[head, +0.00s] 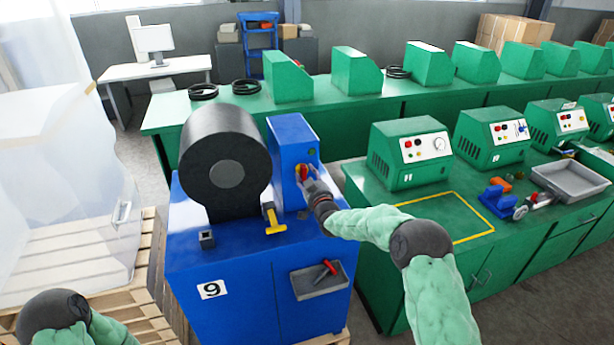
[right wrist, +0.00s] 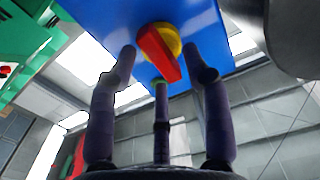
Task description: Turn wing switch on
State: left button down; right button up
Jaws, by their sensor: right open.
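The wing switch is a red handle on a yellow round base (head: 302,173), on the side of the blue upright box (head: 291,140) of the blue machine. In the right wrist view the red wing (right wrist: 158,52) sits tilted on its yellow disc, on the blue panel (right wrist: 205,30). My right gripper (head: 311,182) is at the switch in the head view. In the right wrist view its open fingers (right wrist: 165,70) stand on either side of the red wing, apart from it. My left gripper is out of view; only part of my left arm shows at lower left.
The blue machine (head: 225,260) carries a black drum (head: 226,165), a yellow-handled lever (head: 272,220) and a grey tray with a red-handled tool (head: 320,280). Green benches (head: 470,215) with green units stand at right. A translucent wrapped pallet load (head: 60,190) stands at left.

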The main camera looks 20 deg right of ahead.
jog(key=shift+w, duration=0.35)
grip_shut()
